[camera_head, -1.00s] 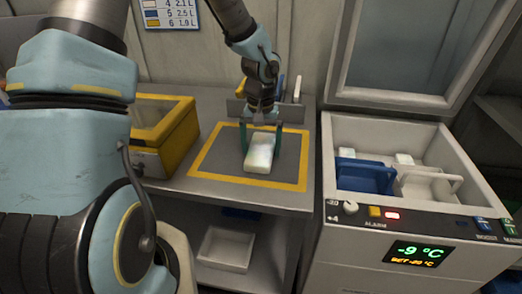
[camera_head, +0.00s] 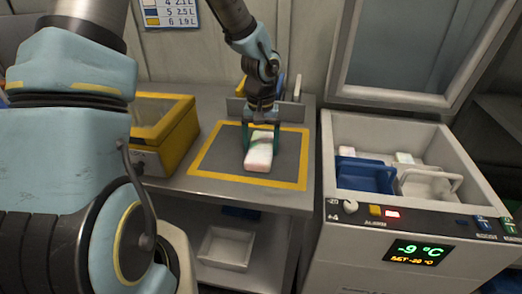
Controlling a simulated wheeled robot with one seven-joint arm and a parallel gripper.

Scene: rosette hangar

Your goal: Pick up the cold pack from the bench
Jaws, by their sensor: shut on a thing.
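The cold pack (camera_head: 259,156) is a pale, whitish block with a faint pink tint. It lies on the grey area inside the yellow border on the bench (camera_head: 197,186), or very close above it; I cannot tell whether it touches. My gripper (camera_head: 261,138) points down over the pack's far half. Its teal fingers are shut on the pack from both sides. The near half of the pack sticks out toward the camera.
A yellow case (camera_head: 160,125) stands left of the mat. An open freezer (camera_head: 380,225) on the right holds a blue basket (camera_head: 366,178) and a white basket (camera_head: 430,185); its lid (camera_head: 405,60) is raised. A white tray (camera_head: 226,247) sits on the shelf below.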

